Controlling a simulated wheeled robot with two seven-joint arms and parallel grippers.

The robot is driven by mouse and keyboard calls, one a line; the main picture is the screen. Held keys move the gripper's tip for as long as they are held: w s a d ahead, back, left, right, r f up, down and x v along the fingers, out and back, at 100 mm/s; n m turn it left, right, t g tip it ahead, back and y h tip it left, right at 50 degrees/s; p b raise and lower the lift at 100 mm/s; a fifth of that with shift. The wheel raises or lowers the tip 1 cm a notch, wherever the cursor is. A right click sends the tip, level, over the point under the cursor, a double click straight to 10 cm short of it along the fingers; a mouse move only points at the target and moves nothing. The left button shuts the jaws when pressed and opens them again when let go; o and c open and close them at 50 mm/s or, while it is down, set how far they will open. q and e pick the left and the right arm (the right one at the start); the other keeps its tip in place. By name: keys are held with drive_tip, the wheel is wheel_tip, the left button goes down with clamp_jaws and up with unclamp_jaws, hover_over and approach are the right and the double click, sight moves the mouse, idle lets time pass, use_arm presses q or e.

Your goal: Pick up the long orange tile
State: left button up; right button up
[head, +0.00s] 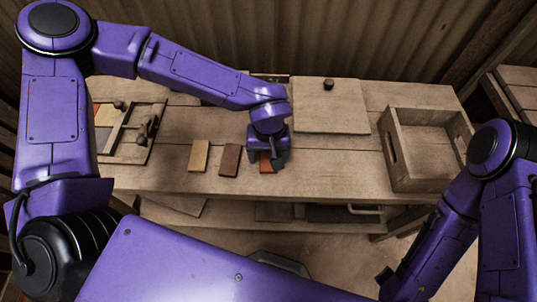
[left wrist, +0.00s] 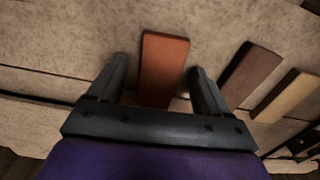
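The long orange tile (left wrist: 164,68) lies on the wooden table in the left wrist view, between the two fingers of my left gripper (left wrist: 158,82). There is a gap between the tile and each finger, so the gripper is open. In the head view the orange tile (head: 266,163) is partly hidden under my left gripper (head: 266,160). My right arm is at the right of the head view, low beside the table. Its fingers cannot be made out clearly.
A brown tile (head: 230,160) and a tan tile (head: 199,156) lie left of the orange one. A wooden crate (head: 427,184) stands at the table's right. A flat board with a dark knob (head: 328,85) lies at the back. A divided tray (head: 122,158) is at the left.

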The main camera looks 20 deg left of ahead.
use_arm(q)
drive_tip(key=c, duration=1.1)
drive_tip(key=shift+r, duration=0.15)
